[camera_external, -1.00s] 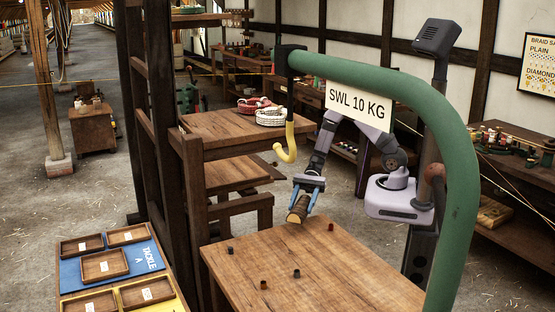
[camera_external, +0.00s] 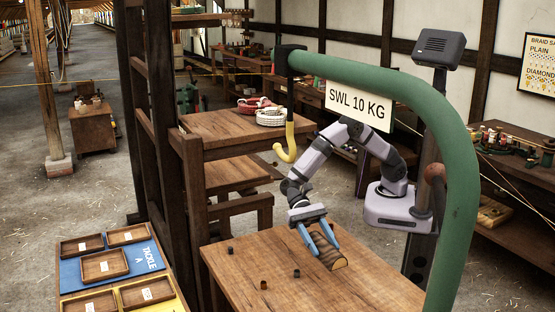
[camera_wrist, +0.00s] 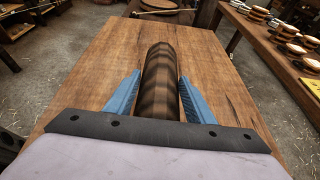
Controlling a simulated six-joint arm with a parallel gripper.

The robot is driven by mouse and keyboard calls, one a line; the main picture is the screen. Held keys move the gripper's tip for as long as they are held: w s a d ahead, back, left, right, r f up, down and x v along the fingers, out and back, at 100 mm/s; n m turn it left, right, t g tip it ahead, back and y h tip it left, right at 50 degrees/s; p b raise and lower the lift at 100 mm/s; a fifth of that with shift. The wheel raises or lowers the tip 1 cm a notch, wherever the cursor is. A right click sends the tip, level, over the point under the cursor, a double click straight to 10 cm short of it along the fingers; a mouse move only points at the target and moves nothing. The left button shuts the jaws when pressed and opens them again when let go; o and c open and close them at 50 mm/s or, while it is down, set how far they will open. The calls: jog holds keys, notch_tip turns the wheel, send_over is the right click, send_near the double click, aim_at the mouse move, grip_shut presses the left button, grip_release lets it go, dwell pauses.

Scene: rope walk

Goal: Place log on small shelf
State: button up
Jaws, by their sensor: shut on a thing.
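The log (camera_external: 330,256), brown and banded with a pale cut end, is over the right part of the wooden table (camera_external: 268,272). My gripper (camera_external: 324,241) is shut on it, with one blue finger on each side. In the wrist view the log (camera_wrist: 160,80) lies lengthwise between the fingers, pointing away; its near end is hidden by my gripper (camera_wrist: 158,92). I cannot tell whether the log touches the table. A wooden stand at the left has an upper shelf (camera_external: 215,124) and a lower shelf (camera_external: 228,174); I cannot tell which is the small shelf.
A green bar (camera_external: 452,150) with a yellow hook (camera_external: 287,152) arches in front. Rope coils (camera_external: 270,117) lie on the upper shelf. A tray board (camera_external: 135,262) is at lower left.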

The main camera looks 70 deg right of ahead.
aim_at(325, 280)
jog(key=shift+s+a+r+n+h, duration=0.15)
jog(key=shift+s+a+r, duration=0.05)
jog(key=shift+s+a, duration=0.35)
jog(key=shift+s+a+r+n+h, duration=0.15)
jog(key=shift+s+a, duration=0.3)
jog(key=shift+a, duration=0.1)
jog(key=shift+f+p, duration=0.35)
jog(key=shift+f, duration=4.6)
jog(key=shift+f, duration=0.2)
jog(key=o, duration=1.2)
jog(key=shift+r, duration=0.2)
jog(key=shift+o, duration=0.4)
jog(key=v, duration=0.4)
jog(key=b+v, duration=0.1)
jog(key=v, duration=0.7)
jog(key=shift+w+f+b, duration=0.2)
jog(key=shift+f+b, duration=0.05)
jog(key=shift+b, duration=0.1)
